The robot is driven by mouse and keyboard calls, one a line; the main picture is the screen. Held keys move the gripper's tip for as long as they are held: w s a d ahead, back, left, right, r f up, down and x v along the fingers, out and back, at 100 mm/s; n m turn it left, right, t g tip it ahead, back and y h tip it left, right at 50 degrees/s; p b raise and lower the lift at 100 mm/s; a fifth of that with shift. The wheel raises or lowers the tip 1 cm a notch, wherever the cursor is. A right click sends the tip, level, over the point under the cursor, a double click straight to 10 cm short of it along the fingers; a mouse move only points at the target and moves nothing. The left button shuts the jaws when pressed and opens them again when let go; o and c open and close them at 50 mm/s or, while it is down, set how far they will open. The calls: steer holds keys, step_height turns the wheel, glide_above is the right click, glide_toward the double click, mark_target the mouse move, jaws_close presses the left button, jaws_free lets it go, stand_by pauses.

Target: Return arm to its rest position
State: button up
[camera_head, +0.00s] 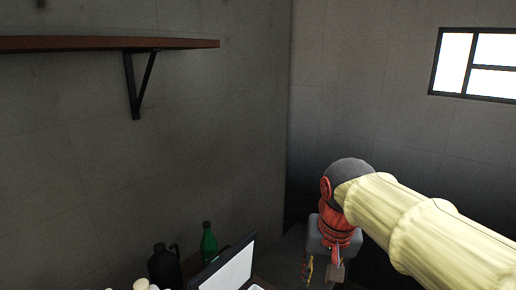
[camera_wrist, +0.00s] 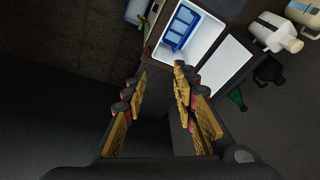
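My gripper (camera_wrist: 159,88) shows in the wrist view with its two yellow and black fingers apart and nothing between them. It is open over dark floor, with the furniture beyond its tips. In the head view my pale yellow arm reaches in from the right, and my gripper (camera_head: 322,268) hangs low at its end, small and partly cut off by the lower edge.
A white open box (camera_wrist: 187,45) with a blue crate (camera_wrist: 181,27) inside lies beyond the fingertips. A green bottle (camera_head: 208,243), a black jug (camera_head: 164,266) and a white lid (camera_head: 229,270) stand left of my gripper. A wooden shelf (camera_head: 100,43) is on the left wall.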

steer(key=s+d+f+n+t+b, duration=0.1)
steer(key=s+d+f, duration=0.2)
steer(key=s+f, duration=0.3)
steer(key=s+d+f+t+b, duration=0.1)
steer(key=s+d+f+b, duration=0.1)
steer(key=s+f, duration=0.3)
steer(key=s, duration=0.4)
steer(key=shift+s+d+f+n, duration=0.15)
steer(key=shift+d+f+n, duration=0.2)
steer(key=shift+d+n, duration=0.05)
steer(key=shift+a, duration=0.1)
